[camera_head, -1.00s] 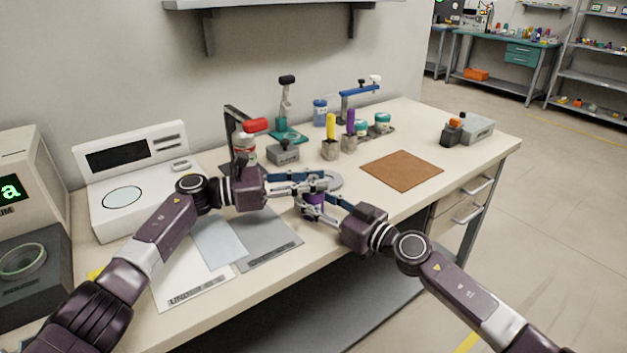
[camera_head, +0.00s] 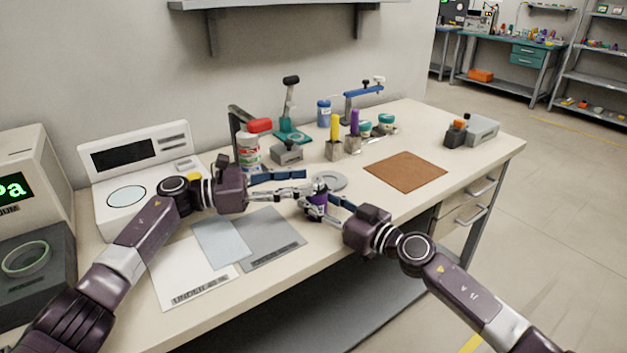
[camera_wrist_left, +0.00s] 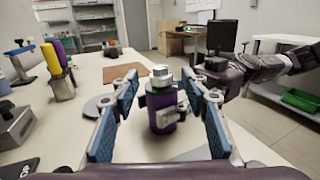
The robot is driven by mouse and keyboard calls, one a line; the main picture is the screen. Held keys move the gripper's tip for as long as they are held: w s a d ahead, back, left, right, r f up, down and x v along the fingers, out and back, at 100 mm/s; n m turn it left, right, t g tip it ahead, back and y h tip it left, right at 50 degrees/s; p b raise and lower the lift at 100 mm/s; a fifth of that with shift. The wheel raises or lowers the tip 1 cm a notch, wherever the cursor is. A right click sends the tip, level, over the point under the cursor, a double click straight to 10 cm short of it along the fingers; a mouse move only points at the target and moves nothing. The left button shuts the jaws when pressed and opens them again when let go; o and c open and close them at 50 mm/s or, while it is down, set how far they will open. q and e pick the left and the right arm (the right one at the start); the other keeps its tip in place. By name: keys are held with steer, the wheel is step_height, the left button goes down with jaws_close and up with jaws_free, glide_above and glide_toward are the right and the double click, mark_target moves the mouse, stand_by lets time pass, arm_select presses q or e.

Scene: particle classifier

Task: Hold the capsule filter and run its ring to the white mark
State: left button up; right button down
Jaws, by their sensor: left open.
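The capsule filter (camera_head: 318,203) is a small purple cylinder with a pale metallic top, upright near the table's front edge. It also shows in the left wrist view (camera_wrist_left: 161,112), between my left fingers. My left gripper (camera_head: 309,185) is open, its blue-padded fingers spread on both sides of the filter's top with gaps. My right gripper (camera_head: 328,207) reaches in from the right and its fingers appear shut on the filter's body. The ring and the white mark cannot be made out.
A grey disc (camera_head: 329,180) lies just behind the filter. A brown mat (camera_head: 405,171) is to the right. Grey and white sheets (camera_head: 270,238) lie at front left. A red-capped bottle (camera_head: 248,153), a toggle clamp (camera_head: 291,115) and holders with coloured handles stand behind.

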mark_target(315, 182)
arm_select(q)
steer(key=v, duration=0.7)
steer(key=shift+a, duration=0.2)
arm_select(e)
steer(key=shift+w, duration=0.1)
arm_select(q)
steer(key=w+d+r+n+t+y, duration=0.1)
steer(key=d+r+t, duration=0.1)
steer(key=d+t, duration=0.1)
steer(key=w+d+r+n+t+y, duration=0.1)
steer(key=d+t, duration=0.2)
steer(key=d, duration=0.1)
steer(key=w+d+r+n+t+y, duration=0.1)
steer(key=d+r+n+t, duration=0.1)
steer(key=d+t, duration=0.1)
steer(key=shift+w+d+r, duration=0.1)
steer(key=shift+d+r, duration=0.1)
steer(key=shift+r, duration=0.1)
steer(key=shift+s+d+n+t+y, duration=0.25)
steer(key=shift+n+t+y, duration=0.15)
steer(key=s+a+f+n+t+y, duration=0.2)
steer(key=s+f+n+t+y, duration=0.25)
steer(key=s+n+y, duration=0.4)
steer(key=shift+m+g, duration=0.45)
steer(key=shift+m, duration=0.1)
steer(key=x, duration=0.6)
steer(key=f+x, duration=0.1)
steer(key=x, duration=0.2)
steer(key=shift+d, duration=0.15)
